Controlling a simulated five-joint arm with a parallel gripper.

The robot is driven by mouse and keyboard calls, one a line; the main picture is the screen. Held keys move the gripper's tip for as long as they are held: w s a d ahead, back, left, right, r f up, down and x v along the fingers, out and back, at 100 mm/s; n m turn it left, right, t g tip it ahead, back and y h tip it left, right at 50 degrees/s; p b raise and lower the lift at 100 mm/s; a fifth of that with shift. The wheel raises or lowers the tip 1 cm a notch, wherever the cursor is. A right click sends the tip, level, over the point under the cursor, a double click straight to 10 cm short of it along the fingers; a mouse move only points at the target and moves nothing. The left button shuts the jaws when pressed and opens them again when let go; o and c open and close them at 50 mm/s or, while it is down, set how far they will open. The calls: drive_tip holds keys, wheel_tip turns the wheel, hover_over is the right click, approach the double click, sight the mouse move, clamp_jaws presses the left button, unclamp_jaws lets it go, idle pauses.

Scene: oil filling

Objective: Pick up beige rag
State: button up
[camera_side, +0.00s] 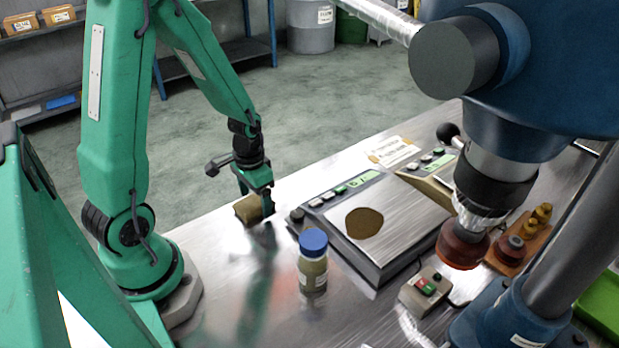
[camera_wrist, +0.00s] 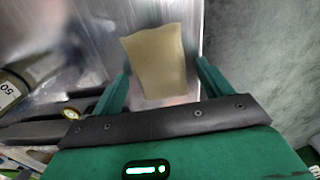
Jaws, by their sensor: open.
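The beige rag (camera_side: 247,210) lies on the metal table near its far left edge in the side view. In the wrist view the rag (camera_wrist: 157,62) shows as a pale, roughly rectangular piece. My gripper (camera_side: 256,207) is at the rag in the side view, pointing down. In the wrist view my gripper (camera_wrist: 162,82) is open, with one green finger on each side of the rag. I cannot tell whether a finger touches it.
A jar with a blue lid (camera_side: 313,262) stands in front of my gripper. A control box (camera_side: 424,291) and a blue drill machine (camera_side: 500,170) stand further right. The table's front left is clear.

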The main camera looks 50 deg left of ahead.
sight(256, 202)
idle(0.4)
drive_tip(key=c, duration=1.1)
drive_tip(key=shift+o, duration=0.2)
drive_tip(key=shift+r, duration=0.2)
drive_tip(key=shift+r, duration=0.8)
drive_tip(key=shift+d+r, duration=0.2)
drive_tip(key=shift+r, duration=1)
drive_tip(key=s+d+r, duration=0.2)
drive_tip(key=d+r, duration=0.4)
drive_tip(key=d, duration=0.5)
drive_tip(key=shift+s+r, duration=0.25)
drive_tip(key=shift+r, duration=0.05)
